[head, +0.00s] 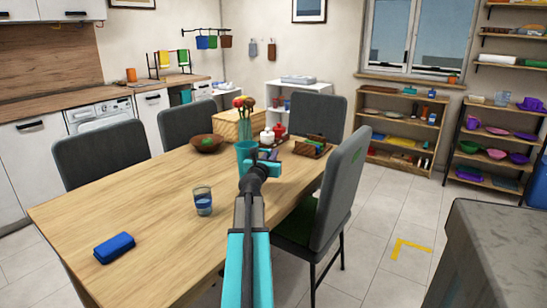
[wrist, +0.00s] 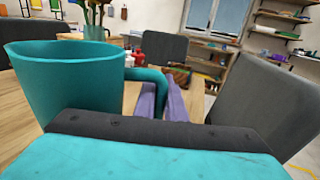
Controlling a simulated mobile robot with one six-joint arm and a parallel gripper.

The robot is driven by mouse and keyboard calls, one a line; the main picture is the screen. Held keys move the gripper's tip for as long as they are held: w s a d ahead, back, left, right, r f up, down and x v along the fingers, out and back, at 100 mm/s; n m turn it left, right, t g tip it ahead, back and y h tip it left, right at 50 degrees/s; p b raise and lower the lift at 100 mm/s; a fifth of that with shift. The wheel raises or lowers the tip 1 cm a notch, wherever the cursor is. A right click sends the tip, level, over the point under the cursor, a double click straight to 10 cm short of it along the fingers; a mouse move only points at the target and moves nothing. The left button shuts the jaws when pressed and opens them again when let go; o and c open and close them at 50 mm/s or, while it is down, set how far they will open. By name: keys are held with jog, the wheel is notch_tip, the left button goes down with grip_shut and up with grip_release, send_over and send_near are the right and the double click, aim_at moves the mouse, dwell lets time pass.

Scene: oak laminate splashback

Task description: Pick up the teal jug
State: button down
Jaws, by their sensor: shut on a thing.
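The teal jug (head: 245,153) is on or just above the wooden table, beyond my arm in the head view. In the wrist view the jug (wrist: 65,88) stands upright and large at the left, its handle (wrist: 150,76) reaching right to my fingers. My gripper (head: 263,168) is shut on this handle; its two purplish fingers (wrist: 163,102) show in the wrist view. The jug's base is hidden behind my gripper, so I cannot tell whether it touches the table.
Flowers (head: 243,103) rise behind the jug. A grey chair (head: 338,185) stands close right of my arm.

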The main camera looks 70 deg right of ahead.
notch_tip(320, 180, up, 12)
jog(key=p, duration=0.4)
jog(key=shift+r, duration=0.2)
dwell(0.7)
jog(key=shift+r, duration=0.1)
dwell(0.7)
jog(key=shift+p, duration=0.35)
